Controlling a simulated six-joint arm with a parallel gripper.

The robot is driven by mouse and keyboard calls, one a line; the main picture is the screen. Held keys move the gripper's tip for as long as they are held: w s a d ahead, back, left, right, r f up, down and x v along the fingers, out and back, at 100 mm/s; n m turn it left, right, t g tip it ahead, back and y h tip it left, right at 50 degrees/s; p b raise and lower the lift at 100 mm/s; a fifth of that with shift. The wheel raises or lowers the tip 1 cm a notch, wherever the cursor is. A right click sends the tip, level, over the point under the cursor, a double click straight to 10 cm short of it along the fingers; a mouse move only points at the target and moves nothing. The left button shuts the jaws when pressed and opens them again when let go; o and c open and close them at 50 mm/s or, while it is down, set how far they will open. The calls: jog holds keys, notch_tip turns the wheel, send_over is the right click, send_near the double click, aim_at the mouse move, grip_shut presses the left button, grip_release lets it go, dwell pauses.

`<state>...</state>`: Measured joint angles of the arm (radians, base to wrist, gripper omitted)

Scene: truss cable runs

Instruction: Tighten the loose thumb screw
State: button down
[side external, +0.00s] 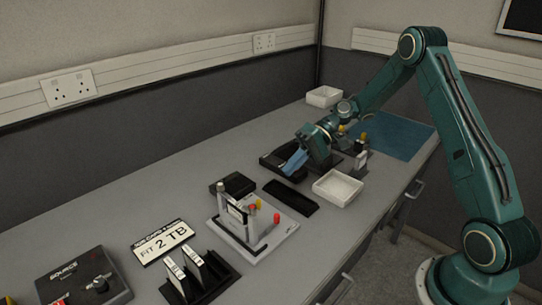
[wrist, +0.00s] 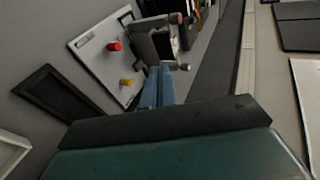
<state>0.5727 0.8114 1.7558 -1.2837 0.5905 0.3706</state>
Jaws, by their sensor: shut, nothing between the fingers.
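My gripper (side external: 288,170) is shut and empty, its blue fingers tilted down over a black tray (side external: 269,162). The fingers also show in the wrist view (wrist: 157,86). A grey upright fixture (side external: 236,213) stands on a white base plate (side external: 267,239), apart from my gripper. A red knob (side external: 276,218) and a yellow knob (side external: 259,204) are on this plate; the wrist view shows the red knob (wrist: 113,46) and the yellow knob (wrist: 127,82). In the wrist view, a small metal screw head (wrist: 181,66) shows at the fixture. I cannot tell which screw is loose.
A flat black tray (side external: 291,197) and a white tray (side external: 338,187) lie between my gripper and the plate. A "FIT 2 TB" sign (side external: 163,242), black card holder (side external: 213,279) and "SOURCE" box (side external: 83,277) stand nearer the camera. A blue mat (side external: 405,138) lies at right.

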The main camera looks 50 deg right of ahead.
jog(key=w+a+f+n+g+h, duration=0.1)
jog(key=a+f, duration=0.3)
jog(key=a, duration=0.7)
jog(key=shift+w+a+g+h, duration=0.2)
jog(key=shift+a+g+h, duration=0.1)
jog(key=shift+h, duration=0.4)
dwell(0.5)
dwell(0.4)
jog(key=shift+w+a+n+g, duration=0.15)
jog(key=shift+a+n+g, duration=0.25)
jog(key=shift+a+n, duration=0.15)
jog(key=shift+d, duration=0.15)
